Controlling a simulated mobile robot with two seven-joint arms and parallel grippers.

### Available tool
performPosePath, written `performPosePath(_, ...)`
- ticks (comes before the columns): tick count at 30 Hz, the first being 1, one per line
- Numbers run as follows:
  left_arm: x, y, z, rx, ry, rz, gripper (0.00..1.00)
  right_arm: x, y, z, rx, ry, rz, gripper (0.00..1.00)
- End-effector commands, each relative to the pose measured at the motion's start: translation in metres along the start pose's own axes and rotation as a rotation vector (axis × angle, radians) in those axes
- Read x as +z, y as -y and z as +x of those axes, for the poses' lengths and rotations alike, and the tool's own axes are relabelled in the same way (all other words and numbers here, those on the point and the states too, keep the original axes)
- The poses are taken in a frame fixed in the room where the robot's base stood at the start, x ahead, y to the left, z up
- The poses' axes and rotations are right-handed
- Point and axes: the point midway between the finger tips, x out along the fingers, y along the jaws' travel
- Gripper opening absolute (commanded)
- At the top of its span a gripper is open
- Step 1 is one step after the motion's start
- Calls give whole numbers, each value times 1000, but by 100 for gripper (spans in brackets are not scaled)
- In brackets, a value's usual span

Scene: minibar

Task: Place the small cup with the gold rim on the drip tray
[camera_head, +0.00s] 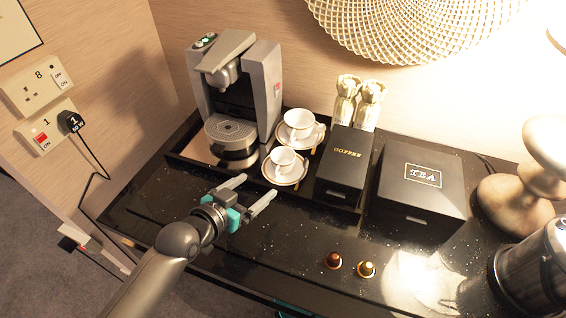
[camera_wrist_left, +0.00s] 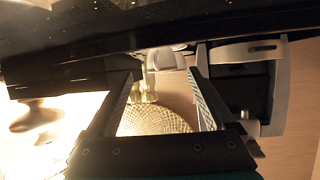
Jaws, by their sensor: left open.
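The small white cup (camera_head: 283,158) stands upright on its saucer (camera_head: 275,179), in front of the larger cup. Its rim looks thinly gold, but it is small in the picture. The round drip tray (camera_head: 230,129) is at the foot of the coffee machine and holds nothing. My left gripper (camera_head: 259,185) is open and empty, above the counter in front of the saucer, with its fingers pointing toward the cups. In the left wrist view, the picture is upside down and a white cup (camera_wrist_left: 165,58) shows between the open fingers (camera_wrist_left: 166,78). My right gripper is not in view.
The coffee machine (camera_head: 266,85) stands back left. A larger cup (camera_head: 299,121) is behind the small one. The coffee box (camera_head: 341,168) and tea box (camera_head: 421,187) stand right. Two capsules (camera_head: 334,260) (camera_head: 366,268) lie in front. The counter's front left is clear.

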Motion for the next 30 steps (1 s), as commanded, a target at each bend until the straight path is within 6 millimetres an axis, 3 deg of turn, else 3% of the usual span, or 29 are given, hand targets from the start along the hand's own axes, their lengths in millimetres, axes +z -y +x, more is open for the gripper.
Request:
performPosePath(6,0,0,30,0,-1,0,88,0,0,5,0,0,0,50)
performPosePath(14,-1,0,43,0,-1,0,88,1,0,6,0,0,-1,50)
performPosePath(24,-4,-1,82,0,0,0,88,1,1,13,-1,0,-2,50)
performPosePath(30,-4,-1,88,-1,0,1,88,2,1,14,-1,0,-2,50)
